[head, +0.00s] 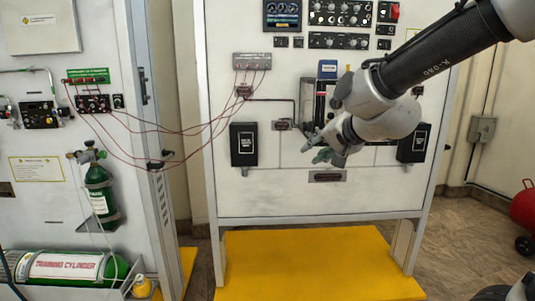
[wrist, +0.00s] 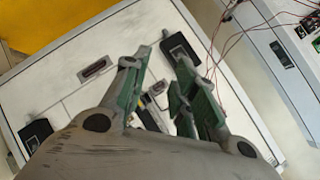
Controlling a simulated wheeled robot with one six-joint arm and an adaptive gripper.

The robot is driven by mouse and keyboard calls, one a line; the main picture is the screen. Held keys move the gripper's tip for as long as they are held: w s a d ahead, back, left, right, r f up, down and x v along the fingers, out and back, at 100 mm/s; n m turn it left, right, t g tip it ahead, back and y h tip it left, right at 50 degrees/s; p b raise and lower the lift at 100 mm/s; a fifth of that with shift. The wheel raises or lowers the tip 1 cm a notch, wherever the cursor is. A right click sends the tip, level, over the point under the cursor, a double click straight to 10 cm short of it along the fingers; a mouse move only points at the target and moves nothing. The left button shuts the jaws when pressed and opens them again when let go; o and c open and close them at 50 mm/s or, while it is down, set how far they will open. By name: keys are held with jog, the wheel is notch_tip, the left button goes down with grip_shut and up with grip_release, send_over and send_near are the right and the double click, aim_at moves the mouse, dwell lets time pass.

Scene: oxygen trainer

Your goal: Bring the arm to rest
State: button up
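My gripper (head: 322,148) hangs at the end of my raised arm, in front of the lower middle of the white trainer panel (head: 280,195) in the head view. The wrist view shows my gripper (wrist: 155,95) with its two green-padded fingers apart and nothing between them. The panel lies beyond the fingers, tilted in that view. The fingers look clear of it, though the exact gap cannot be told. My forearm and wrist hide part of the panel's right side.
Black boxes sit on the panel left (head: 244,145) and right (head: 413,143). Red wires (head: 200,128) hang between the panel and the left cabinet (head: 40,215), which holds green cylinders (head: 102,195). A yellow platform (head: 315,262) lies below. A red tank (head: 524,208) stands far right.

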jog(key=s+d+f+n+g+h, duration=0.2)
jog(key=s+d+n+g, duration=0.1)
jog(key=s+d, duration=0.7)
jog(key=s+d+f+n+g+h, duration=0.2)
jog(key=s+d, duration=0.8)
jog(key=s, duration=0.5)
jog(key=shift+s+f+n+g+h, duration=0.25)
jog(key=shift+n+g+h, duration=0.15)
jog(key=shift+n+g, duration=0.25)
